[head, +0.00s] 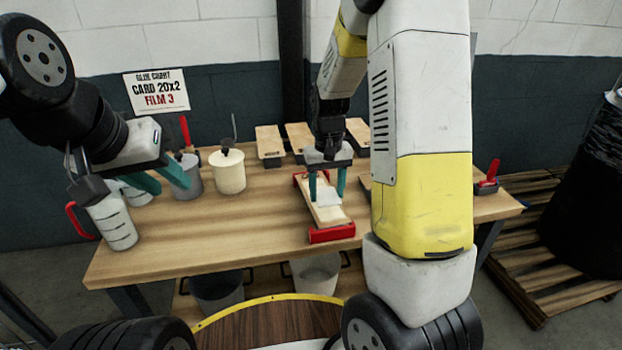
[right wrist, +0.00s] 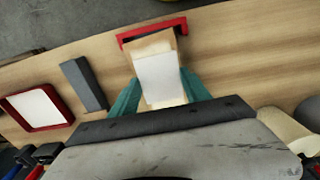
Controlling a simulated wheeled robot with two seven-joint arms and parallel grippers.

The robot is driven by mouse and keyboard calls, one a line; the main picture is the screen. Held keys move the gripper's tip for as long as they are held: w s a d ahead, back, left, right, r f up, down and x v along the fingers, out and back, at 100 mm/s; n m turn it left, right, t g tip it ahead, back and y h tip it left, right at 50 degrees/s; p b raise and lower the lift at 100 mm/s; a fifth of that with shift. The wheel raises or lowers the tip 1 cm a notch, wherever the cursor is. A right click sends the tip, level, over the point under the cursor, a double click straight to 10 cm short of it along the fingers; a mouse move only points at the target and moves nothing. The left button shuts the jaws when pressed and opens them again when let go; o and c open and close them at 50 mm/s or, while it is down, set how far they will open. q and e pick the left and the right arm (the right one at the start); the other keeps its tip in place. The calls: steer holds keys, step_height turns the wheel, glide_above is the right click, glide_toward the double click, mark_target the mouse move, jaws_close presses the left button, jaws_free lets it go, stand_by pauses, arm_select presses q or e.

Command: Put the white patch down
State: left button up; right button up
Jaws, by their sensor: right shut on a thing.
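The white patch (head: 328,197) is a thin pale sheet above a light wooden board (head: 328,214); the right wrist view shows it (right wrist: 160,79) over the board's middle. I cannot tell whether it touches the board. The board lies between red end pieces (head: 332,234). My right gripper (head: 327,196) points down over the board, its teal fingers at the patch's two sides, shut on it. In the right wrist view the fingers (right wrist: 160,92) flank the patch. My left gripper (head: 165,184) is open and empty near the grey cup at the table's left.
A measuring jug (head: 113,220), a grey cup (head: 186,178) and a cream pot (head: 229,172) stand at the left. Several wooden boards lie at the back. A red-rimmed tray (right wrist: 67,112) and dark block (right wrist: 84,84) lie beside the board.

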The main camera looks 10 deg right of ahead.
mark_target(322, 190)
steer(key=w, duration=0.5)
steer(key=shift+w+f, duration=0.1)
steer(key=shift+f, duration=0.15)
step_height(322, 190, down, 3)
steer(key=shift+f, duration=0.2)
steer(key=shift+f, duration=0.1)
